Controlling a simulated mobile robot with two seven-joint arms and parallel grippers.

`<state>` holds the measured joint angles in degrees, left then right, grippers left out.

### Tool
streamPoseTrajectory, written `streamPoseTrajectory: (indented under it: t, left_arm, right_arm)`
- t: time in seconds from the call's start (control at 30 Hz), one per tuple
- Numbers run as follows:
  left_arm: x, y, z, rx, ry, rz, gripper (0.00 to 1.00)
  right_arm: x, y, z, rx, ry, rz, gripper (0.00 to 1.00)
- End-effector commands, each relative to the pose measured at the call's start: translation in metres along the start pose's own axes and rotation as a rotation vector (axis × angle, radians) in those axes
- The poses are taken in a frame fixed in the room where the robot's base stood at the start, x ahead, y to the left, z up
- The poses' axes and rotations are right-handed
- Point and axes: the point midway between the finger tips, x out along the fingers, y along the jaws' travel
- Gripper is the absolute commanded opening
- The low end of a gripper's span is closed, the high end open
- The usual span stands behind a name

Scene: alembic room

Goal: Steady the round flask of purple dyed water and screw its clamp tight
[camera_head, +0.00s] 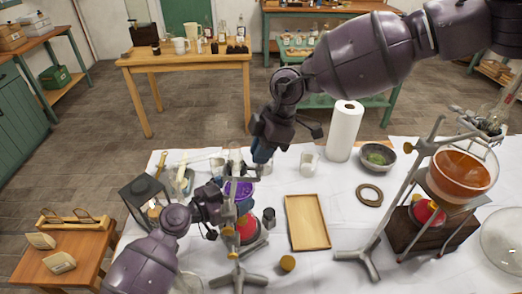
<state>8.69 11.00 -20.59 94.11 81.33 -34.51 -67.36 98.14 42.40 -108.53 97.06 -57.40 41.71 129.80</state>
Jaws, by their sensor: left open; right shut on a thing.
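The round flask of purple dyed water (240,189) sits upright in a stand on the white-covered table, above a red burner or mantle (247,230). Its clamp (238,172) crosses at the neck, and the pale glass neck (235,157) rises above it. My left gripper (222,203) is open at the left side of the flask; whether it touches the glass cannot be told. My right gripper (263,153) comes from above and is shut at the right of the neck, seemingly on a part of the clamp; its fingers hide what they hold.
A wooden tray (288,205), an amber cork ring or lid (287,263) and a dark small jar (268,217) lie right of the stand. A paper towel roll (344,130), a bowl (378,157) and a second stand with an orange flask (461,173) are further right. A lantern (140,193) stands left.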

Motion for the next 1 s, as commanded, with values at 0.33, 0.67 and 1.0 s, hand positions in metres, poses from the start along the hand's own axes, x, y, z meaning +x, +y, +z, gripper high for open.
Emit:
streamPoseTrajectory:
  t: [0.33,0.67,1.0]
  left_arm:
    - [0.000,0.000,0.000,0.000,0.000,0.000,0.97]
    - [0.000,0.000,0.000,0.000,0.000,0.000,0.97]
    - [0.000,0.000,0.000,0.000,0.000,0.000,0.97]
  right_arm:
    - [0.000,0.000,0.000,0.002,0.001,0.000,0.38]
    - [-0.016,0.001,0.000,0.001,0.002,0.003,0.38]
    - [-0.079,0.001,0.000,0.002,0.002,0.004,0.38]
